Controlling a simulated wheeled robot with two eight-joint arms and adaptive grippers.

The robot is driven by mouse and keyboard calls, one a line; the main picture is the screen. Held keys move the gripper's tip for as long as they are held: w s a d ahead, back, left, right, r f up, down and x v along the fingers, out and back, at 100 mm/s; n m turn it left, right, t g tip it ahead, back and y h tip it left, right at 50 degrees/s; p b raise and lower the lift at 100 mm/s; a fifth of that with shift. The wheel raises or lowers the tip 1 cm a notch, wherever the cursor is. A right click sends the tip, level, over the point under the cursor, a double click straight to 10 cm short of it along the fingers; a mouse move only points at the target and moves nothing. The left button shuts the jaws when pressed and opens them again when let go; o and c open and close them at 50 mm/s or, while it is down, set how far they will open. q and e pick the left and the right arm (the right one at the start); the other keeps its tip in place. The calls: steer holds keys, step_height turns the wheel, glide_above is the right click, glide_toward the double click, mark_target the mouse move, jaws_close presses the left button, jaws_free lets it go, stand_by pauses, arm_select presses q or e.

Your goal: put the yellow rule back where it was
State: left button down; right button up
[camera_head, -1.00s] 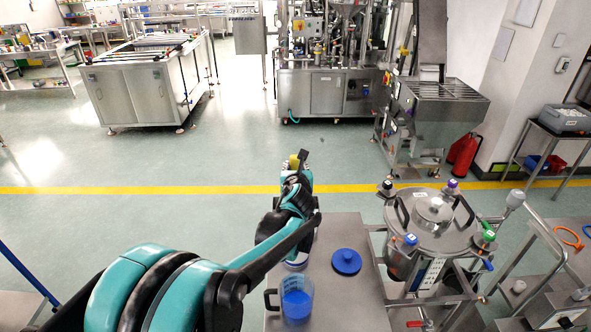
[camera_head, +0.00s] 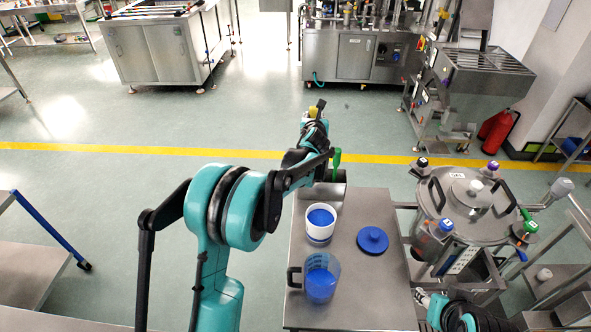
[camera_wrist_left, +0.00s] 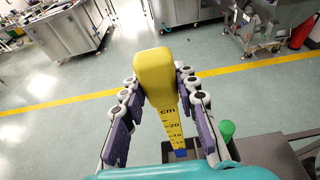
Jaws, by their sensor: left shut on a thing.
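The yellow rule (camera_wrist_left: 160,75) stands between the fingers of my left gripper (camera_wrist_left: 155,110) in the left wrist view, its thick rounded end toward the camera and its cm marks running down to a blue patch. My left gripper (camera_head: 316,115) is shut on it, beyond the far end of the steel table in the head view, where only a bit of yellow shows. A metal holder (camera_head: 328,194) with a green-handled tool (camera_head: 337,160) stands at the table's far end, below the gripper in the picture. My right arm shows at the lower right; its jaws are unclear.
On the steel table (camera_head: 375,300) are a white tub (camera_head: 320,228) with blue contents, a jug (camera_head: 320,280) of blue stuff and a blue lid (camera_head: 372,240). A steel vessel (camera_head: 465,238) stands to the right. The floor beyond is open.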

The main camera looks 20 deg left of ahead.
arm_select(q)
step_height(320, 180, down, 9)
steer(key=b, duration=0.1)
steer(key=shift+r, duration=0.15)
steer(key=c, duration=1.6)
jaws_free()
steer(key=shift+f, duration=0.2)
steer(key=o, duration=0.4)
steer(key=shift+o, duration=0.2)
steer(key=shift+r, duration=0.15)
